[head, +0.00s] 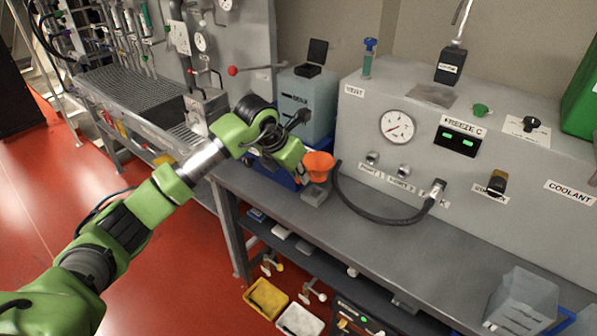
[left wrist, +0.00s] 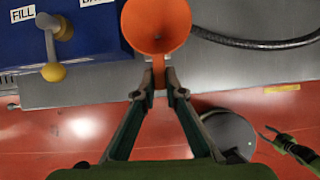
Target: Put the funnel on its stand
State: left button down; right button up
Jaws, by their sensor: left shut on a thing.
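The orange funnel (head: 318,163) is at the tip of my left gripper (head: 302,172), above the bench. In the left wrist view, the left gripper (left wrist: 160,82) is shut on a narrow orange tab at the rim of the funnel (left wrist: 157,25), whose wide mouth faces the camera. A small grey block (head: 314,195), which may be the stand, sits on the bench just below the funnel. I cannot tell whether they touch. My right gripper (left wrist: 266,133) shows small at the right of the left wrist view, with its fingers apart.
A blue unit (left wrist: 85,35) with a FILL label and a yellow-tipped lever (left wrist: 54,70) is close beside the funnel. A black hose (head: 375,217) loops from the grey console (head: 450,170) across the bench (head: 420,245).

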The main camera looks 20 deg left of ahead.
aim_at(296, 182)
pick_arm(q)
jog(key=shift+w+a+n, duration=0.2)
jog(key=shift+w+n, duration=0.05)
jog(key=shift+n, duration=0.05)
jog(key=shift+s, duration=0.1)
jog(key=shift+b, duration=0.4)
jog(key=shift+f+b, duration=0.45)
jog(key=shift+f, duration=0.15)
notch_tip(296, 182, down, 3)
jog(key=shift+r+b, duration=0.2)
jog(key=shift+b, duration=0.85)
jog(key=shift+f, duration=0.35)
